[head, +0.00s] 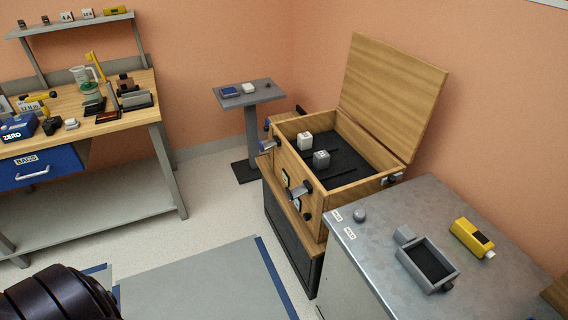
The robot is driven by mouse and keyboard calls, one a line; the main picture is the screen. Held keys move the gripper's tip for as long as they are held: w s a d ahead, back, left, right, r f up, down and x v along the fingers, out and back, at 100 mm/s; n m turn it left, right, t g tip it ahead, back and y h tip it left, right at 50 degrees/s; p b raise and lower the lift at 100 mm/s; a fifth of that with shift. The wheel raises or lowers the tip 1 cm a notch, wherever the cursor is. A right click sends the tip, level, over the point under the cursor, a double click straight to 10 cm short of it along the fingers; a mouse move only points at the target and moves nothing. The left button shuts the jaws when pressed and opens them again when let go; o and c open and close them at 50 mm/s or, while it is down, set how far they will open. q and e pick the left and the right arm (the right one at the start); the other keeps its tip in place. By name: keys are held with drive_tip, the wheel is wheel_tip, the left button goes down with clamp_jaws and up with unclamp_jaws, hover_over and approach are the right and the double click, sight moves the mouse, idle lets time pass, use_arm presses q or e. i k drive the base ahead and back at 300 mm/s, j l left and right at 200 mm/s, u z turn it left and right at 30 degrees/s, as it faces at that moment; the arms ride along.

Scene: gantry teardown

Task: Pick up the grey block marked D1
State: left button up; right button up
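A grey block (321,160) sits inside the open wooden chest (357,190), on its dark floor. A small mark shows on it but is too small to read, so I cannot confirm D1. A white block (305,141) sits just behind and left of it, also in the chest. The chest's hinged lid (392,95) stands open, leaning back to the right. Neither of my grippers is in view; only a dark rounded part, likely of my own arm, shows at the bottom left.
A metal cabinet (400,215) at right holds a grey tray (428,265) and a yellow device (472,238). A small pedestal table (262,92) stands behind the chest. A cluttered workbench (135,78) is at left. Open floor lies between bench and chest, with a grey mat (205,285).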

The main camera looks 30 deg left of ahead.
sight(321, 159)
drive_tip(key=u, duration=0.7)
drive_tip(key=i+j, duration=0.15)
drive_tip(key=j, duration=0.2)
drive_tip(key=i+j+z, duration=0.15)
drive_tip(key=j, duration=0.2)
drive_tip(key=i+j, duration=0.2)
drive_tip(key=j, duration=0.2)
drive_tip(key=i+j+z, duration=0.15)
drive_tip(key=j, duration=0.2)
drive_tip(key=i+j, duration=0.15)
drive_tip(key=j, duration=0.25)
drive_tip(key=i+j+z, duration=0.15)
drive_tip(key=j, duration=0.25)
drive_tip(key=i+j, duration=0.1)
drive_tip(key=j, duration=0.3)
drive_tip(key=z, duration=0.05)
